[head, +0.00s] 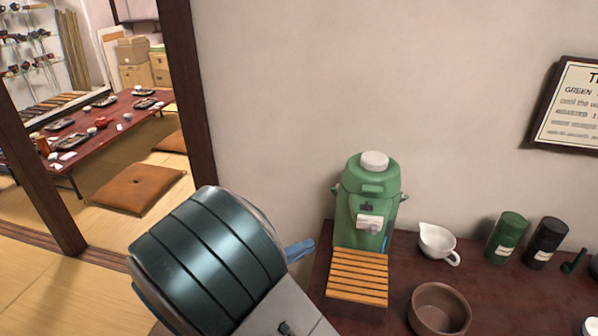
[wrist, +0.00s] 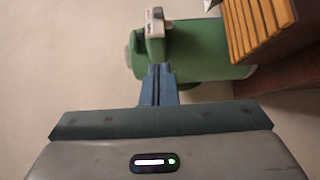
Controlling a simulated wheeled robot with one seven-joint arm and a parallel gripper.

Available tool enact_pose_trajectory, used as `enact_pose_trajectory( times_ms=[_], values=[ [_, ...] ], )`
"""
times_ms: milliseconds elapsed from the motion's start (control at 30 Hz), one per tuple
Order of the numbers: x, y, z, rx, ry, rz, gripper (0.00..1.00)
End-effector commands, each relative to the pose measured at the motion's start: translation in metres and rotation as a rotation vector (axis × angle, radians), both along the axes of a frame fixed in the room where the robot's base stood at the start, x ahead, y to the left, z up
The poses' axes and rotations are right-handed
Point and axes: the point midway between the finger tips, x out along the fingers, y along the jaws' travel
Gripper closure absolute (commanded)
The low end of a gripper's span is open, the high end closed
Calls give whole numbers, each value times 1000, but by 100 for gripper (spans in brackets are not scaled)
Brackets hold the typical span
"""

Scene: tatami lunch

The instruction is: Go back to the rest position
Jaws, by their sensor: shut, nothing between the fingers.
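My gripper shows in the wrist view (wrist: 158,72) with its two blue fingers together and nothing between them. In the head view a blue fingertip of my gripper (head: 302,249) sticks out past my arm, to the left of the green hot water dispenser (head: 370,190). In the wrist view the dispenser (wrist: 205,50) lies behind the fingertips. I cannot tell whether they touch it. The rest of my gripper is hidden behind my arm in the head view.
A slatted wooden stand (head: 357,277) is in front of the dispenser on the dark counter (head: 480,290). A white pitcher (head: 437,243), a brown bowl (head: 439,309), a green canister (head: 507,237) and a black canister (head: 545,242) stand to the right. A wall (head: 280,100) is behind.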

Motion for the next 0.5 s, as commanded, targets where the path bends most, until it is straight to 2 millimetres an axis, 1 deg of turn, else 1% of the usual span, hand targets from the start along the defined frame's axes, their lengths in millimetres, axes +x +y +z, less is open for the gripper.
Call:
enact_pose_trajectory(
  times_ms=[67,133,167,233,300,400,500],
  values=[
    [-1,-6,1,16,14,-20,100],
    [-3,-20,1,52,49,-64,100],
    [-5,-28,2,75,70,-91,100],
    [-13,-51,2,149,136,-167,100],
    [-24,-74,2,246,211,-250,100],
    [-43,-103,1,405,311,-350,100],
    [-64,-122,1,573,390,-422,100]
  ],
)
